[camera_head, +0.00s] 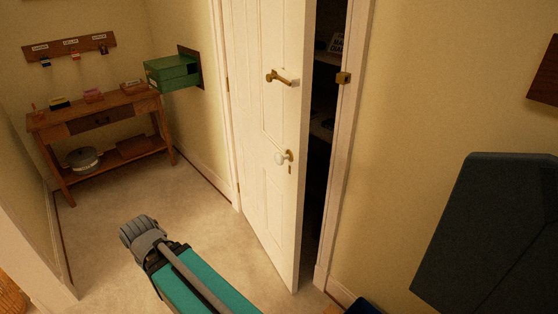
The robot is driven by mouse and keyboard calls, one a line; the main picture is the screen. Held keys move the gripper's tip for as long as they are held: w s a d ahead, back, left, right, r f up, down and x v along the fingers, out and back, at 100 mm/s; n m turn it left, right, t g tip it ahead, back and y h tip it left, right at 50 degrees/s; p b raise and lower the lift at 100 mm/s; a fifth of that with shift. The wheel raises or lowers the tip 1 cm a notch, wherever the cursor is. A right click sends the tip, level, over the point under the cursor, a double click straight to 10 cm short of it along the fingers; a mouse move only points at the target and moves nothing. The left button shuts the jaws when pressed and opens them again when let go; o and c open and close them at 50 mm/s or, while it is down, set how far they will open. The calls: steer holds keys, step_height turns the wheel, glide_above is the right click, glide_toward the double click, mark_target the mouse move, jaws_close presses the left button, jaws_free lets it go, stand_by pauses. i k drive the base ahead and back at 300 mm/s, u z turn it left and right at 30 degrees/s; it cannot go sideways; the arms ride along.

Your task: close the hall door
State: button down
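The white panelled hall door (266,130) stands ajar in the head camera view. Its hinges are on the left, and its free right edge stands out toward me from the frame (352,140). A dark gap (322,130) shows between that edge and the frame. The door carries a brass lever handle (280,78) and, lower down, a pale round knob (281,157) with a keyhole under it. A brass fitting (343,77) sits on the right jamb. My teal and grey arm reaches up from the bottom, left of the door's lower edge and apart from it. I cannot make out my gripper's fingers.
A wooden side table (100,118) with small items stands at the back left, a pot (83,160) on its lower shelf. A green box (172,72) juts from the wall beside it. Carpet (165,195) is clear between table and door. Dim shelves show through the gap.

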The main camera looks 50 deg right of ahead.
mark_target(271, 121)
steer(key=z, duration=0.95)
